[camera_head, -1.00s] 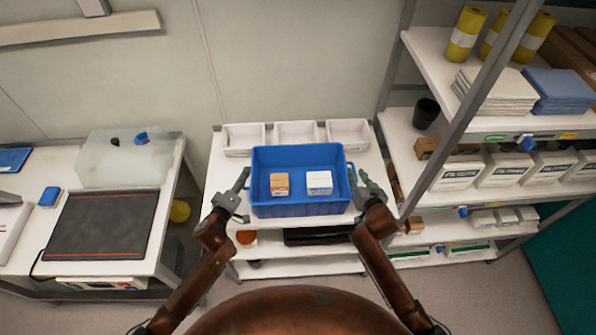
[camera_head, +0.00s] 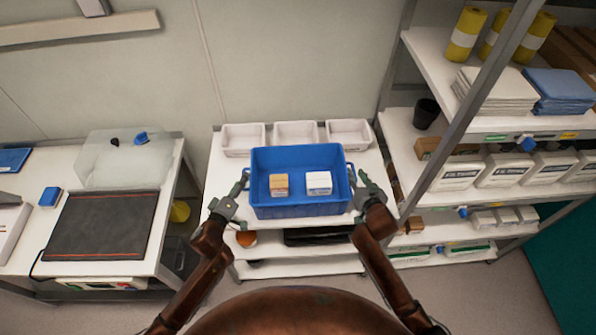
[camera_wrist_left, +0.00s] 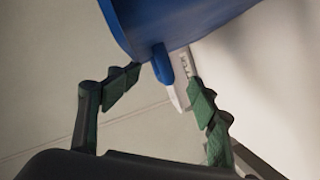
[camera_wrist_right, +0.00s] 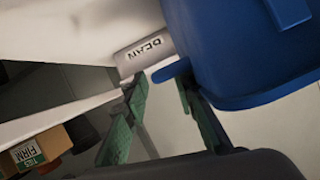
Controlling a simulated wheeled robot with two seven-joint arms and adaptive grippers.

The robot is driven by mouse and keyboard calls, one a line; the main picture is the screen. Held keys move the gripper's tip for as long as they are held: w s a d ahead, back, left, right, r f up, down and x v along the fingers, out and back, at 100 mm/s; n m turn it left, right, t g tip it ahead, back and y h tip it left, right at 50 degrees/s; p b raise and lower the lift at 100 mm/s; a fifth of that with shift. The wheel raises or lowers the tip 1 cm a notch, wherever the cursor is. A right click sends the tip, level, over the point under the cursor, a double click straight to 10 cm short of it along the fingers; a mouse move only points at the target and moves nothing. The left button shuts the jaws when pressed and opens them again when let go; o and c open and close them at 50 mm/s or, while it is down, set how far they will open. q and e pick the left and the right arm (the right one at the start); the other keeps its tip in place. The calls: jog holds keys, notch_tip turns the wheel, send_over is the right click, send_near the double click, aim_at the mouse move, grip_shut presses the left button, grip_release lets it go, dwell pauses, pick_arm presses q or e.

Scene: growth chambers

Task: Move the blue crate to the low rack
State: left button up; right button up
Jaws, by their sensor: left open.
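The blue crate (camera_head: 300,211) stands upright on a white-topped unit (camera_head: 225,178) in the head view. It holds a tan box (camera_head: 279,185) and a white box (camera_head: 319,183). My left gripper (camera_head: 243,180) is at the crate's left end, open; the left wrist view shows a blue handle tab (camera_wrist_left: 163,64) between its spread fingers. My right gripper (camera_head: 360,178) is at the right end; in the right wrist view its fingers are apart, with the other handle tab (camera_wrist_right: 172,70) by their tips. I cannot tell which shelf is the low rack.
Three white bins (camera_head: 296,135) stand behind the crate. A shelving rack (camera_head: 460,133) with boxes and a black cup (camera_head: 426,113) rises close on the right. A table with a dark mat (camera_head: 103,225) is on the left. Lower shelves (camera_head: 300,267) show below the crate.

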pick_arm(q)
jog(key=v, duration=0.9)
jog(key=shift+s+a, duration=0.15)
jog(key=shift+a, duration=0.05)
pick_arm(e)
jog(key=shift+o, duration=0.5)
jog(key=o, duration=0.7)
jog(key=shift+s, duration=0.1)
jog(key=v, duration=1.1)
jog(key=shift+s+d+r, duration=0.1)
jog(key=shift+s, duration=0.3)
